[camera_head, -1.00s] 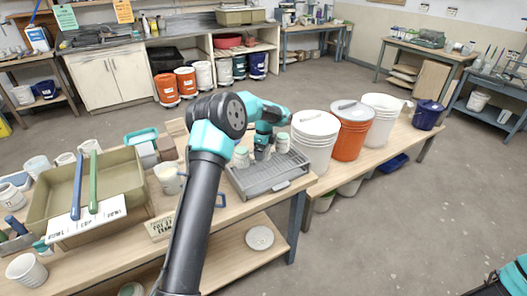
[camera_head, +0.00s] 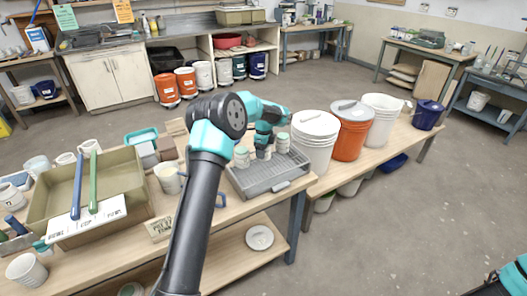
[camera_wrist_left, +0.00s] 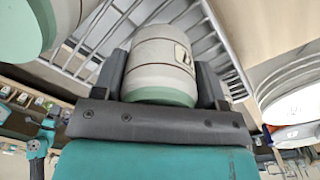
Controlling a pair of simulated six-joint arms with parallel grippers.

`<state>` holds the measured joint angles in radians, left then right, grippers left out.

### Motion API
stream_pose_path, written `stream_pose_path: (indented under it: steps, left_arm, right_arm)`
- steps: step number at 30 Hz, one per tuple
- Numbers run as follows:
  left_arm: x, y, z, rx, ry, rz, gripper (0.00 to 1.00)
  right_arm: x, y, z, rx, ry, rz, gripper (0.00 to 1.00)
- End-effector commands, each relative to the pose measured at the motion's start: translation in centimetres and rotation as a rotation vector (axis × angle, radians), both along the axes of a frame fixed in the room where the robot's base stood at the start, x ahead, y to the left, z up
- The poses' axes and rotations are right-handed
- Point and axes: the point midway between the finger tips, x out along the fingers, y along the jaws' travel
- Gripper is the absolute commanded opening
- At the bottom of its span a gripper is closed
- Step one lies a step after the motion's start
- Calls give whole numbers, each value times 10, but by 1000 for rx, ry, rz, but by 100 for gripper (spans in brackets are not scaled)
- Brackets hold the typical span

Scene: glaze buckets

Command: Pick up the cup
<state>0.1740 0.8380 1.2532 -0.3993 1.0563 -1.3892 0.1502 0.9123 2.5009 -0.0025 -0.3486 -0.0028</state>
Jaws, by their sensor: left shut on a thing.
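My left gripper (camera_head: 263,149) points down over the grey slotted tray (camera_head: 275,184) on the bench. It is shut on a small white cup (camera_wrist_left: 162,60) with a green band at the end nearest my palm and a dark printed mark on its side. In the left wrist view one dark finger lies on each side of the cup, with the tray's bars behind it. In the head view the gripper hides much of this cup. Similar white cups with green tops stand to its left (camera_head: 241,158) and right (camera_head: 282,144). My right gripper is out of view.
A lidded white bucket (camera_head: 315,143), an orange bucket (camera_head: 349,139) and another white bucket (camera_head: 383,118) stand right of the tray. An olive basin (camera_head: 125,175) with blue and green sticks is at left. A white mug (camera_head: 168,178) stands between basin and tray.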

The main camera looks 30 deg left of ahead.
Motion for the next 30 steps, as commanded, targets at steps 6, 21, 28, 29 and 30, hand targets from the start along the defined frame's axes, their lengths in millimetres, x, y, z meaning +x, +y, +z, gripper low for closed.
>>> stream_pose_path:
  steps: [6,21,28,29,30]
  left_arm:
    - [0,0,0,0,-1,0,37]
    - [1,0,34,0,-3,1,37]
    - [-15,-9,38,0,0,-1,37]
    - [-18,-11,38,1,1,-1,37]
    - [-22,-13,39,0,0,-2,37]
  right_arm:
    - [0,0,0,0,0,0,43]
    - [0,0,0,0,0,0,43]
    - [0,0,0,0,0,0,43]
    - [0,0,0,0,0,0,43]
    - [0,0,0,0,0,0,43]
